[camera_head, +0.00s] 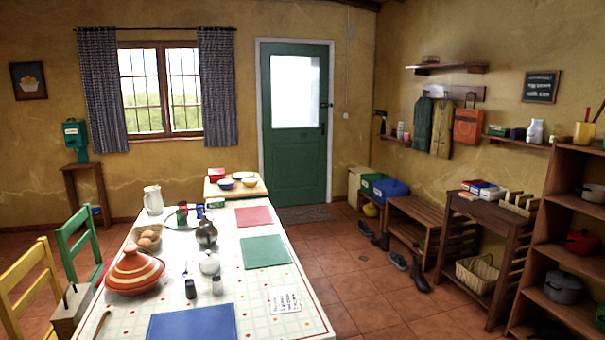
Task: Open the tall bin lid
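By the back right corner, right of the green door (298,150), a group of box-like containers stands against the wall: a cream one (355,183), a green one (367,186) and a blue one (391,190). They are far off and small. I cannot tell which of them, if any, is the tall bin, nor whether a lid is open or shut. Neither of my grippers shows in this view.
A long table (257,298) with a tagine (135,272), a white pitcher (153,200) and placemats fills the left front. Chairs stand at its left. A bench (410,213), a slatted stand (485,225) and a shelf unit (567,240) line the right wall.

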